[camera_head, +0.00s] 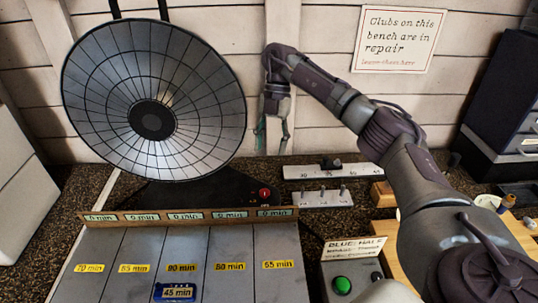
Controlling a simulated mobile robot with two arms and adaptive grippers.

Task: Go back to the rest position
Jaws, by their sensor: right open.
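My right arm comes in from the lower right and reaches up across the bench. My right gripper (271,138) hangs at its end with the fingers pointing down, open, with nothing seen between them. It appears in front of the pale plank wall, just right of the large round dish (205,95). My left gripper is not in view.
A board of grey lanes (210,247) with minute labels fills the front, holding a blue "45 min" piece (174,292). A ruler strip (305,171) and pegged block (322,199) lie behind. A green-button box (343,285) and dark cabinet (505,120) stand right.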

